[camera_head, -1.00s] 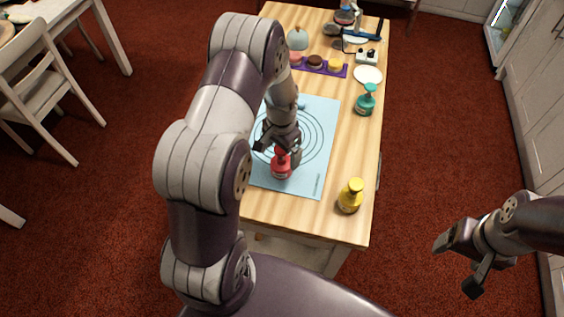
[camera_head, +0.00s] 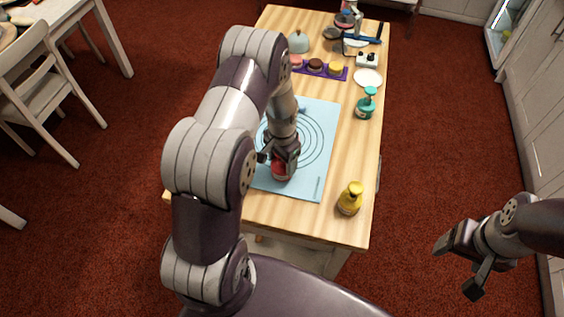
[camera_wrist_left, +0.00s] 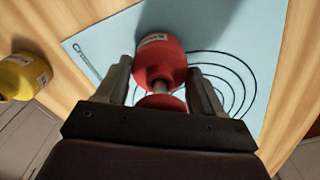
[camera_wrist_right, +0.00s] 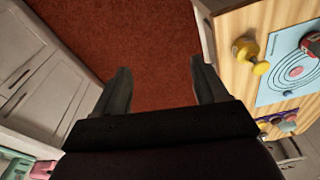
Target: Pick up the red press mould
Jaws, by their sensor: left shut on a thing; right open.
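The red press mould (camera_head: 281,174) stands on the light blue mat (camera_head: 310,182), near its front edge. In the left wrist view the mould (camera_wrist_left: 160,58) shows its wide body, a thin neck and a red knob between the fingers. My left gripper (camera_head: 280,160) is shut on the mould from above and hides its upper part in the head view. My right gripper (camera_head: 457,268) is open and empty, out over the floor to the right of the table.
A yellow press mould (camera_head: 349,198) stands at the table's front right corner. A teal one (camera_head: 366,104) stands farther back. A purple tray (camera_head: 320,70) with small cakes, a white plate (camera_head: 368,77) and a cake dome (camera_head: 298,42) are at the back.

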